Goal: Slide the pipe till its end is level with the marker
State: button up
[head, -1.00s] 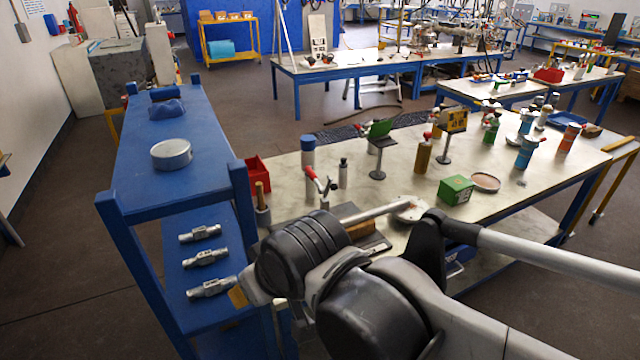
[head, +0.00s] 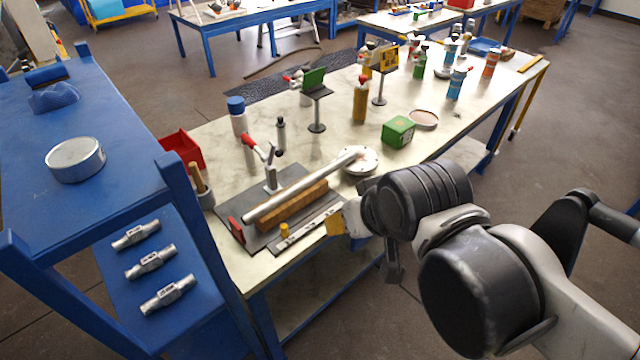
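The pipe (head: 300,188) is a grey tube lying at a slant along a wooden block (head: 292,207) on a dark base plate. Its near left end is close to an upright red piece (head: 236,230). Its far right end reaches over a round pale flange (head: 360,161). A small yellow peg (head: 284,230) stands beside a pale strip with dark marks (head: 315,222); I cannot tell whether the peg or the red piece is the marker. My gripper (head: 337,223) shows only as a yellowish tip at the strip's right end, apart from the pipe. My arm hides its fingers.
A red-handled clamp (head: 268,165) stands behind the pipe. A red bin (head: 183,149) and a cup with a wooden handle (head: 202,190) are left. A green box (head: 397,131), bottles and small stands are farther back. A blue shelf (head: 115,200) borders the bench on the left.

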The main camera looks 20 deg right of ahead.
aim_at(251, 217)
jog(key=i+l+u, duration=0.45)
jog(key=i+l, duration=0.15)
jog(key=i+l+u, duration=0.25)
jog(key=l, duration=0.2)
jog(key=i+l+u, duration=0.2)
jog(key=l, duration=0.25)
